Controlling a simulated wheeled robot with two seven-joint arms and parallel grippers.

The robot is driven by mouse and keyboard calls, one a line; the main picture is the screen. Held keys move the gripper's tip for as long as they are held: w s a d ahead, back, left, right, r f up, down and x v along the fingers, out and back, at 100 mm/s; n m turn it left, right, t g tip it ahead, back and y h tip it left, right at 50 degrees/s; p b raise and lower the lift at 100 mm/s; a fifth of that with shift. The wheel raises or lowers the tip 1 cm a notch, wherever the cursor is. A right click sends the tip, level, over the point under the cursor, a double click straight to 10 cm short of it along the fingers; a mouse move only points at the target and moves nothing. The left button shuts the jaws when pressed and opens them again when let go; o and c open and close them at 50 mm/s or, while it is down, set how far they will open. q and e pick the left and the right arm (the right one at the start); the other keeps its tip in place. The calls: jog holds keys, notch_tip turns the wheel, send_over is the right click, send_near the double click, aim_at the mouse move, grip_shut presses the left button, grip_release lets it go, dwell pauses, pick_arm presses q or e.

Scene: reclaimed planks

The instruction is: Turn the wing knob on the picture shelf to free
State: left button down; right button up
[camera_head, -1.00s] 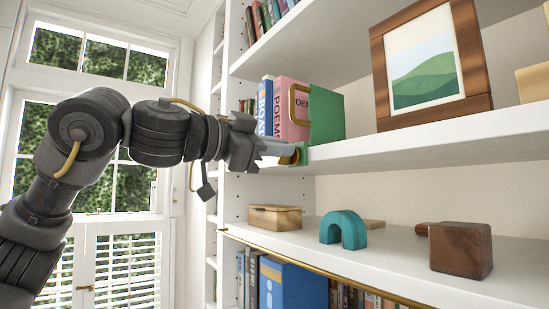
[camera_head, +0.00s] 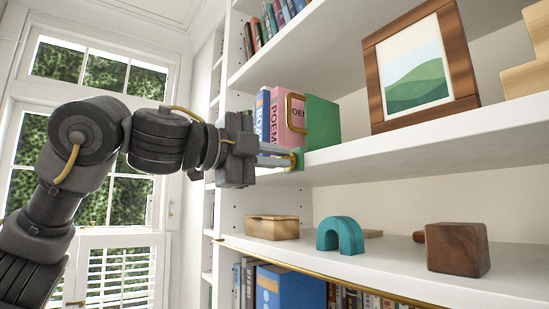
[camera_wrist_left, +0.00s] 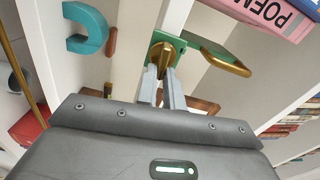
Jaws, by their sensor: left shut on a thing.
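The brass wing knob (camera_head: 292,158) sits on a small green plate (camera_head: 299,160) at the front edge of the picture shelf (camera_head: 420,143). My left gripper (camera_head: 288,158) reaches it from the left, with its two fingers shut on the knob. In the left wrist view, the fingertips (camera_wrist_left: 165,72) are on either side of the knob (camera_wrist_left: 161,52), with the green plate (camera_wrist_left: 180,45) behind it. The fingers partly hide the knob, and I cannot read which setting it points to. My right gripper is not in view.
Just above the knob stands a green bookend (camera_head: 322,122) with a brass loop (camera_head: 291,112), beside pink and blue books. A framed picture (camera_head: 421,69) stands to the right. A teal arch (camera_head: 341,235), wooden box (camera_head: 273,227) and wooden block (camera_head: 457,249) are on the shelf below.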

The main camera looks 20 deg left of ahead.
pick_arm(q)
jog(key=shift+m, duration=0.5)
jog(key=shift+f, duration=0.1)
jog(key=c, duration=1.5)
grip_release()
jog(key=b+v, duration=0.5)
jog(key=v, duration=0.5)
jog(key=shift+s+a, duration=0.25)
jog(key=shift+s, duration=0.05)
